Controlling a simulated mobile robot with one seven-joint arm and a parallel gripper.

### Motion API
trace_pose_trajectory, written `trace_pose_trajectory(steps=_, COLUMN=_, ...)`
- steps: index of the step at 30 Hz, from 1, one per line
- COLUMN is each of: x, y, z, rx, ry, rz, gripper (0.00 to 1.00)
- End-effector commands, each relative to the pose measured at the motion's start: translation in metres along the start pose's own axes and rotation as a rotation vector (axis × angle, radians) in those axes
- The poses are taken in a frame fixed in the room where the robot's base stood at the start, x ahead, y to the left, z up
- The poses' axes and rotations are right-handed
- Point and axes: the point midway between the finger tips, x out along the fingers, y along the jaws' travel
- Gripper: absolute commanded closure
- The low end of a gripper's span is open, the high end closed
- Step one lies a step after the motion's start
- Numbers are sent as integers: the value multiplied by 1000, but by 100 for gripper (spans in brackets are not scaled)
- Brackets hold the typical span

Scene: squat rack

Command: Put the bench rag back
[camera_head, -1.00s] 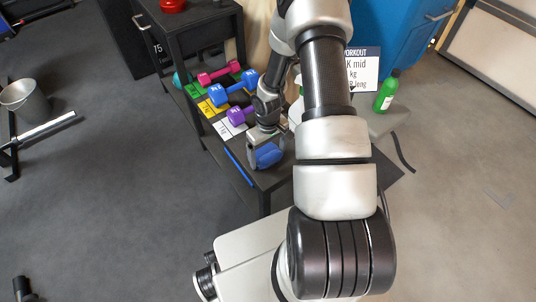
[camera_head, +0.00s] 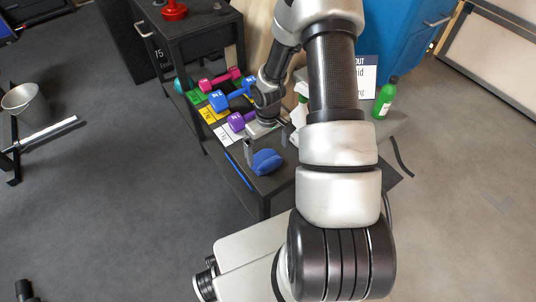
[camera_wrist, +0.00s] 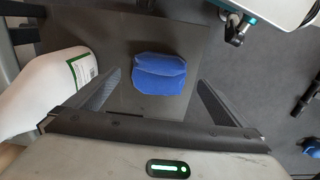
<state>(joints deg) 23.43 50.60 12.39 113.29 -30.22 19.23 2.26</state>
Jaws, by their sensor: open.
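The blue rag (camera_head: 267,162), a folded, rounded bundle, lies on the dark top of the low bench (camera_head: 240,182) near its front end. In the wrist view the rag (camera_wrist: 160,74) lies on the dark surface ahead of my fingers, between their lines and apart from them. My gripper (camera_head: 266,146) is open and empty, just behind the rag, with one finger on each side. Part of the bench is hidden behind my arm.
Purple (camera_head: 241,121), blue (camera_head: 231,97) and pink (camera_head: 219,80) dumbbells stand behind my gripper, by yellow and white labels. A white bottle (camera_wrist: 45,92) is close left of my fingers in the wrist view. A green bottle (camera_head: 385,97) stands right. A blue strip (camera_head: 239,170) marks the bench's left edge.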

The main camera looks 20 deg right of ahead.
Motion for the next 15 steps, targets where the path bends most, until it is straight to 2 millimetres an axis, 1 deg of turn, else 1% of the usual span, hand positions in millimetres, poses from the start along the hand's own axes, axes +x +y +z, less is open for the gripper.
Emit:
trace_pose_trajectory(steps=1, x=-16, y=1, z=-1, rx=3, ry=3, rz=1, gripper=0)
trace_pose_trajectory(steps=3, x=-29, y=1, z=0, rx=1, ry=2, rz=1, gripper=0)
trace_pose_trajectory(steps=6, x=-45, y=0, z=0, rx=1, ry=1, rz=0, gripper=0)
trace_pose_trajectory(steps=13, x=-68, y=1, z=-1, rx=2, ry=4, rz=7, gripper=0)
trace_pose_trajectory(steps=14, x=-73, y=1, z=-2, rx=2, ry=7, rz=13, gripper=0)
trace_pose_trajectory(steps=15, x=-83, y=2, z=-3, rx=2, ry=12, rz=24, gripper=0)
